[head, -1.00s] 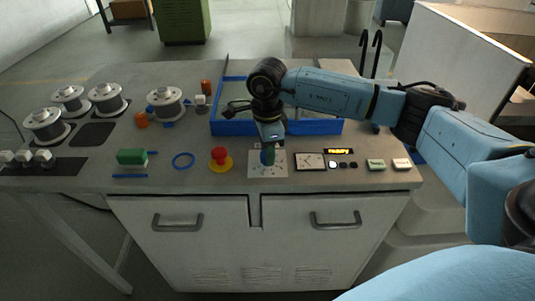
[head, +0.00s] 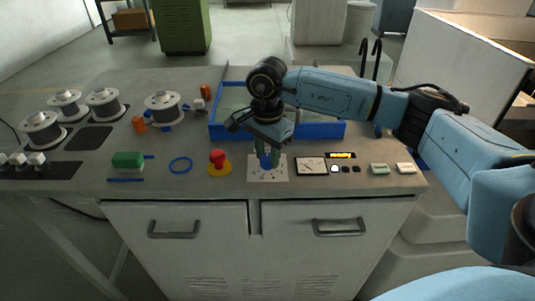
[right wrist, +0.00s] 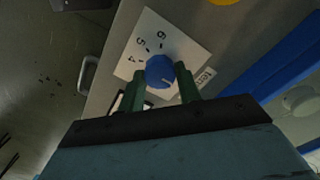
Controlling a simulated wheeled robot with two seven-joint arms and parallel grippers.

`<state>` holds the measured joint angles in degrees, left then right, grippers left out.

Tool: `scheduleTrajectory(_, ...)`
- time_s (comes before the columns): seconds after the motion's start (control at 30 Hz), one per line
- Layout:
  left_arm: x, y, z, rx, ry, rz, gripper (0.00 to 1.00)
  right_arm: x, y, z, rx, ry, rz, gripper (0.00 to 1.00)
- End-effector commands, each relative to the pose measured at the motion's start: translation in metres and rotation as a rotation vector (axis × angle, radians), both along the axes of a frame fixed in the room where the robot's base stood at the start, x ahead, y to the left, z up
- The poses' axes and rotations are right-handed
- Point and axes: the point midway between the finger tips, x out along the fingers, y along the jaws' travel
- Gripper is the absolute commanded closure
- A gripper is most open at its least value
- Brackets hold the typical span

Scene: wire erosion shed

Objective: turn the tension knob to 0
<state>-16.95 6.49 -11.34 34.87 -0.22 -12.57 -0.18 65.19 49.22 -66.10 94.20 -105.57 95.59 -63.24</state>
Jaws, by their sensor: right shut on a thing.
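The blue tension knob (head: 266,161) sits on a white dial plate (head: 281,176) on the bench top. My right gripper (right wrist: 163,80) points down over it, with its green fingers on either side of the knob, shut on it. In the right wrist view the knob (right wrist: 158,69) has a white mark on its side towards the gripper. The numerals 4, 5 and 6 show on the dial plate (right wrist: 147,30); the lower numerals are hidden by the gripper. The exact setting cannot be read. My left gripper is not in view.
A red mushroom button (head: 218,158) stands left of the dial, and a gauge (head: 311,167) with a small lit display (head: 341,155) lies right of it. A blue-rimmed tray (head: 322,131) lies behind. Metal spools (head: 164,107) stand at the left.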

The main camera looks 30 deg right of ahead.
Motion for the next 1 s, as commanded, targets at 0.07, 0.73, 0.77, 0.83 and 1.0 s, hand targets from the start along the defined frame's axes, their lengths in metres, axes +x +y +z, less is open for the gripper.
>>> scheduleTrajectory(0.07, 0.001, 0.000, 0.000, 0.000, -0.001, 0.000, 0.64, 0.001, 0.000, 0.002, 0.001, -0.005, 0.006, 0.89)
scheduleTrajectory(0.73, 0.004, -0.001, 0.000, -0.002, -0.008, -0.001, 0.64, 0.000, 0.000, 0.001, 0.000, -0.002, 0.005, 0.44)
scheduleTrajectory(0.77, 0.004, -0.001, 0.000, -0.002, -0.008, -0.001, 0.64, 0.000, 0.000, 0.001, 0.000, -0.002, 0.005, 0.44)
scheduleTrajectory(0.83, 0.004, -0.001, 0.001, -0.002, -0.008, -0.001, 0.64, 0.000, 0.000, 0.001, 0.000, -0.002, 0.005, 0.44)
scheduleTrajectory(1.0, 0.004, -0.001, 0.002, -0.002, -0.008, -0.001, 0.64, 0.001, 0.000, 0.017, 0.001, -0.005, 0.005, 0.44)
